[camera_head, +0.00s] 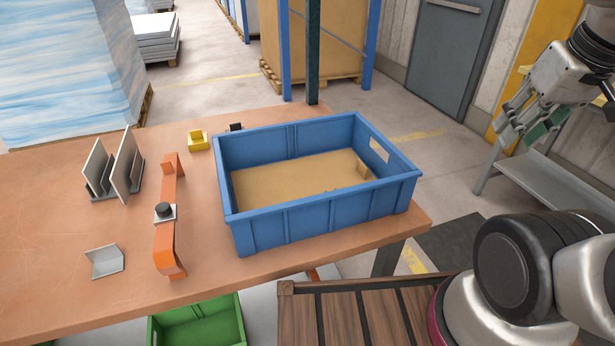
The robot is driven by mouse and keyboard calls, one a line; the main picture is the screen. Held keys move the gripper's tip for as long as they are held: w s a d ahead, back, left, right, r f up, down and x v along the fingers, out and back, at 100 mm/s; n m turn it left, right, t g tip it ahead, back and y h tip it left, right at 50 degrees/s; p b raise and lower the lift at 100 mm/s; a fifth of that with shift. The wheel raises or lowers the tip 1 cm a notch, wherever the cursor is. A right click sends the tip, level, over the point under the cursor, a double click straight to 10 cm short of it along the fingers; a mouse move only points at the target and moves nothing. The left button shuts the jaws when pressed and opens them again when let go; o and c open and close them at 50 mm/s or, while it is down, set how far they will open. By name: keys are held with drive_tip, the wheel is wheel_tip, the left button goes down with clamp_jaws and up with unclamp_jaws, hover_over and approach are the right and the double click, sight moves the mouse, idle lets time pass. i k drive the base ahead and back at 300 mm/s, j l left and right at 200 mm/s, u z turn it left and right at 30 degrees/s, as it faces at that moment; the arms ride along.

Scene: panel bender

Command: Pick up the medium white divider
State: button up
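Two upright white panels stand side by side in dark grey slotted holders on the left of the table. The left white panel (95,166) looks a little smaller than the right white panel (125,162). A small pale angled piece (104,262) lies nearer the front edge. No label shows which is the medium white divider; the left panel may be it. My gripper (528,125) is at the upper right, raised, far from the panels and beyond the table's right side. Its fingers look apart, with green faces that seem to be pads, and nothing is clearly held.
A blue crate (270,232) with a brown floor stands on the table (60,225), right of the panels. Between them are an orange bent strip (170,240) with a black knob and a yellow block (198,141). A green bin (205,325) sits below the front edge.

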sight(119, 178)
drive_tip(key=u, duration=1.45)
